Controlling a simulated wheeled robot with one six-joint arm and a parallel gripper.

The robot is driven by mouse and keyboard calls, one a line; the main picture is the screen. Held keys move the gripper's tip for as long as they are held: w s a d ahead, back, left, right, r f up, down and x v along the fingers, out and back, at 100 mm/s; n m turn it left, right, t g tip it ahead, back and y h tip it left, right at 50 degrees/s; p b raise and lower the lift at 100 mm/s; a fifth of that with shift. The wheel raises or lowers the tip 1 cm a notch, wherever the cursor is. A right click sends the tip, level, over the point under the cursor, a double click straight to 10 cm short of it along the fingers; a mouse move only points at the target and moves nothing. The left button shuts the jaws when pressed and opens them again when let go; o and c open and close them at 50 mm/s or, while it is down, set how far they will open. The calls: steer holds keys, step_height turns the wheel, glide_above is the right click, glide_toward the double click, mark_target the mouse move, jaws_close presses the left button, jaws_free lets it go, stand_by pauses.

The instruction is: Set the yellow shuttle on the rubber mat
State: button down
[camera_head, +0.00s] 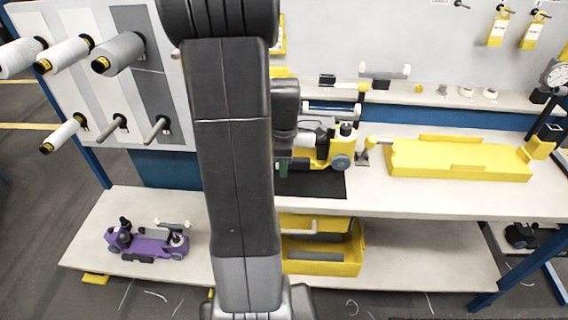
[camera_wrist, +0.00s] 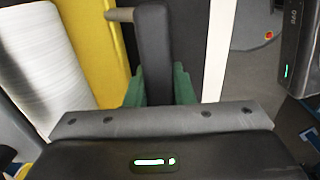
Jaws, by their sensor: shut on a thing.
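The yellow shuttle (camera_head: 336,150), with a white spool and blue-grey wheels, is above or on the dark rubber mat (camera_head: 322,187) on the upper bench. I cannot tell whether its wheels touch the mat. My gripper is mostly hidden behind my arm in the head view; a green fingertip shows at the shuttle's left end. In the wrist view my gripper (camera_wrist: 157,92) has its green fingers closed on both sides of a black upright part of the shuttle. The shuttle's yellow body (camera_wrist: 98,45) and white spool (camera_wrist: 40,60) show at the left there.
A yellow tray-like fixture (camera_head: 460,158) lies right of the mat. A purple shuttle (camera_head: 148,243) stands on the lower shelf, left. A yellow bin (camera_head: 320,262) sits under the bench. Spools (camera_head: 120,53) stick out from the upper-left panel. A dial gauge (camera_head: 556,74) stands far right.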

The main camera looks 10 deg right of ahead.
steer(key=c, duration=1.2)
jaws_free()
steer(key=shift+f, duration=0.1)
steer(key=shift+o, duration=0.2)
step_height(320, 180, up, 14)
steer(key=shift+p, duration=0.4)
steer(key=shift+f, duration=0.1)
